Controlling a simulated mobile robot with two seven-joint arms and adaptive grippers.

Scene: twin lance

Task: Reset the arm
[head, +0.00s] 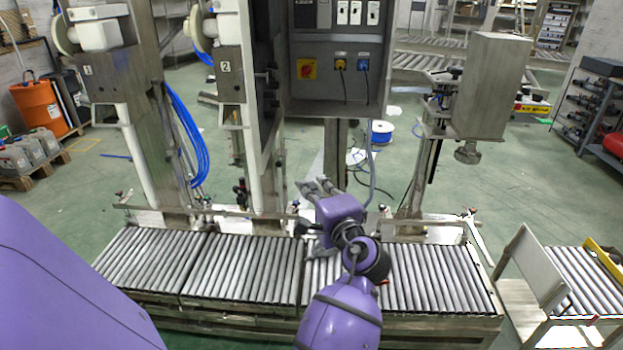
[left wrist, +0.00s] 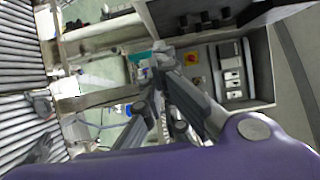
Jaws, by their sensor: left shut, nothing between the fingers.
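My left gripper (head: 318,185) is above the roller conveyor (head: 245,268), near its back edge and pointing away toward the control cabinet. In the left wrist view its two grey fingers (left wrist: 157,72) come together at the tips with nothing between them. My purple wrist hides part of the conveyor's middle. My right gripper is in neither view.
The control cabinet (head: 338,107) stands beyond the conveyor. Columns marked 1 (head: 102,70) and 2 (head: 228,75) rise behind its left part. A steel box on a stand (head: 490,88) is at the right. Blue hose (head: 188,140) hangs between the columns.

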